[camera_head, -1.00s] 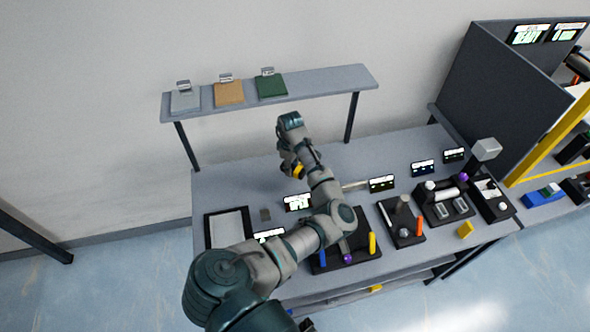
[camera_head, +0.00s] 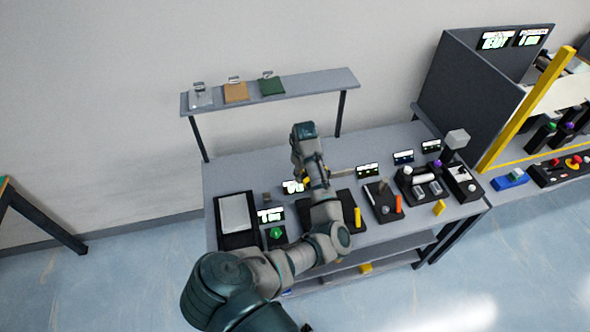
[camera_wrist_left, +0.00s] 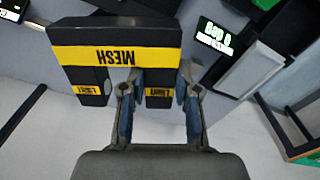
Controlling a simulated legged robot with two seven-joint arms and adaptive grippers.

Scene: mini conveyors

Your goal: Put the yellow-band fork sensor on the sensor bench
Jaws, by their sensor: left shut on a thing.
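Whether the sensor touches anything below cannot be told. My right gripper is not in view.
A black-framed tray (camera_head: 236,214) stands at the bench's left. Black fixtures (camera_head: 384,203) with small displays line the right half. A raised shelf (camera_head: 305,86) holds three coloured pads behind. A dark partition (camera_head: 455,90) rises at the right. The bench's back left strip is clear.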

